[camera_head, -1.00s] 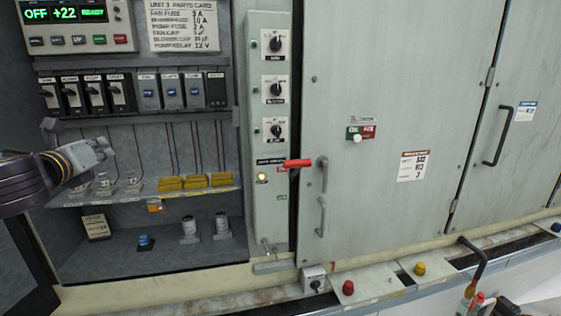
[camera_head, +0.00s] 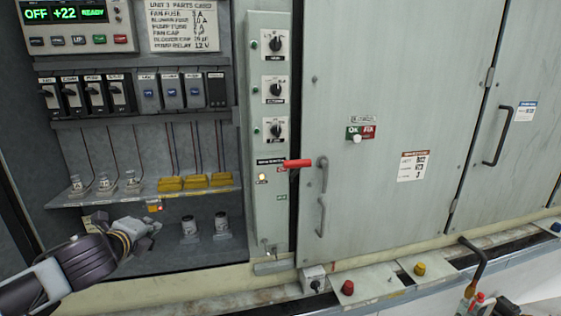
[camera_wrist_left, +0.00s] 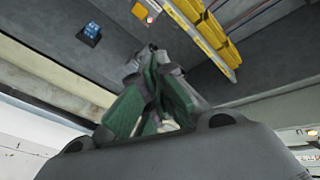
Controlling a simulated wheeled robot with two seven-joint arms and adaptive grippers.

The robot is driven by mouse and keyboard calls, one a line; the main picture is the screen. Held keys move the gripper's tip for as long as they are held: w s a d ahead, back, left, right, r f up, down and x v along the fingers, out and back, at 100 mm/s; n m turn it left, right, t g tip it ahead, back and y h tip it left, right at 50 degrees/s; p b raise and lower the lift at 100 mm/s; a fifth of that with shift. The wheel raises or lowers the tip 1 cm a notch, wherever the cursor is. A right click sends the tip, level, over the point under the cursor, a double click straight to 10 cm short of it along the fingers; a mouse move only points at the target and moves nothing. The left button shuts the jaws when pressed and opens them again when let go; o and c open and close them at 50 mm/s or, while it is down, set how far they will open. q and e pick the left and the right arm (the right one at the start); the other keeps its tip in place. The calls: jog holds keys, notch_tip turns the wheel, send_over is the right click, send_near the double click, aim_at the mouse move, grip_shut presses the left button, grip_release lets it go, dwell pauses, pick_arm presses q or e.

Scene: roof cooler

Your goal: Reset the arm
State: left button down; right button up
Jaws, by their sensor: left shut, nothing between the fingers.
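My left gripper (camera_head: 150,228) is at the lower left of the head view, in front of the open cabinet's bottom compartment. It is shut and empty. In the left wrist view its closed fingers (camera_wrist_left: 155,95) show in the middle, with the dark underside of the compartment beyond them. The gripper is apart from the shelf (camera_head: 130,197) above it. My right gripper is not in view.
Yellow blocks (camera_head: 197,181) sit on the shelf. Two capacitor-like cylinders (camera_head: 205,227) stand right of the gripper. A blue part (camera_wrist_left: 91,34) shows in the wrist view. A red handle (camera_head: 298,163) sticks out by the closed door (camera_head: 375,110). Red (camera_head: 347,287) and yellow (camera_head: 419,268) buttons line the ledge.

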pick_arm(q)
jog(key=s+d+f+n+g, duration=0.25)
jog(key=s+f+n, duration=0.25)
jog(key=f, duration=0.3)
jog(key=s+d+f+n+g+h, duration=0.15)
jog(key=s+d+f+n, duration=0.3)
jog(key=f, duration=0.45)
jog(key=s+d+f+n+g+y, duration=0.1)
jog(key=s+d+f+n+g, duration=0.2)
jog(key=s+f+n, duration=0.4)
jog(key=s+d+f+n+g+h, duration=0.1)
jog(key=s+d+f+n+g, duration=0.25)
jog(key=s+f, duration=0.5)
jog(key=s+a+f, duration=0.1)
jog(key=s+f, duration=0.1)
jog(key=f, duration=1.4)
jog(key=s+a+f, duration=0.1)
jog(key=s+f, duration=0.1)
jog(key=f, duration=1.5)
jog(key=s+a+f+g, duration=0.1)
jog(key=s+a+f, duration=0.1)
jog(key=s+f, duration=0.7)
jog(key=s+a+f+g, duration=0.1)
jog(key=s+a+f, duration=0.1)
jog(key=s+f, duration=0.7)
jog(key=s, duration=0.3)
jog(key=shift+a+f, duration=0.3)
jog(key=shift+f, duration=0.05)
jog(key=shift+s+a, duration=0.15)
